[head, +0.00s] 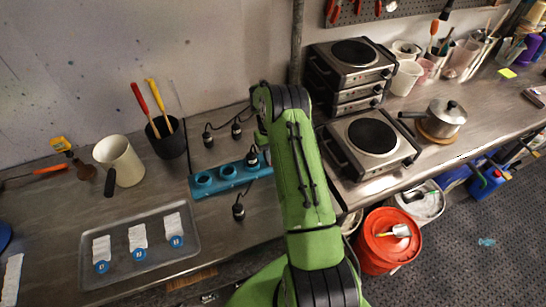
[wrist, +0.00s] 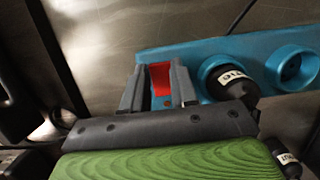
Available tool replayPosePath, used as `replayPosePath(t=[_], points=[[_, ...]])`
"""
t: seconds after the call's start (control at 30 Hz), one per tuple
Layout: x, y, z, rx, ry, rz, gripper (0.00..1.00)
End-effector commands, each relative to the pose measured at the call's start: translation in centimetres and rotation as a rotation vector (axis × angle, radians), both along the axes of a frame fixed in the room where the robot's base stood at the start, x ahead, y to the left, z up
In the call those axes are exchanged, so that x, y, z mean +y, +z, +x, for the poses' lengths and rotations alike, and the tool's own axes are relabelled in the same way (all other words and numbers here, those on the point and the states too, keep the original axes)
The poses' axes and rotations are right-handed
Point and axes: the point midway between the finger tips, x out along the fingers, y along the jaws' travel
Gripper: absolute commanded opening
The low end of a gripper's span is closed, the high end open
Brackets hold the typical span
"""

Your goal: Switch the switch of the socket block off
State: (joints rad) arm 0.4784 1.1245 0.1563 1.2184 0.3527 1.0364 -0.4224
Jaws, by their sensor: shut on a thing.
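The blue socket block (head: 228,176) lies on the metal bench, and it also shows in the wrist view (wrist: 210,50). Its red switch (wrist: 160,78) sits at the block's left end in the wrist view. My gripper (wrist: 158,88) is shut on the switch, one grey finger on each side. I cannot tell which way the switch is set. A black labelled plug (wrist: 233,82) is in the socket beside the switch; the neighbouring socket (wrist: 296,66) is empty. In the head view my green arm hides the gripper and the switch end.
Loose black plugs (head: 238,211) lie near the block. A grey tray (head: 140,268) with labelled packets and a black cup (head: 166,138) of tools stand to the left. Hot plates (head: 372,144) stand close on the right. An orange bucket (head: 385,243) is below the bench edge.

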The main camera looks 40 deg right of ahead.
Motion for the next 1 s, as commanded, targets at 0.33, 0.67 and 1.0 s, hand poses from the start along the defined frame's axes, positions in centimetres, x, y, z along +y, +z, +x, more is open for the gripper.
replayPosePath(t=[0.33,0.67,1.0], points=[[0.0,0.0,0.0,0.000,0.000,0.000,0.53],[-0.2,1.8,0.6,-0.005,0.000,-0.002,0.53],[-0.8,11.1,2.9,-0.005,0.001,-0.003,0.53]])
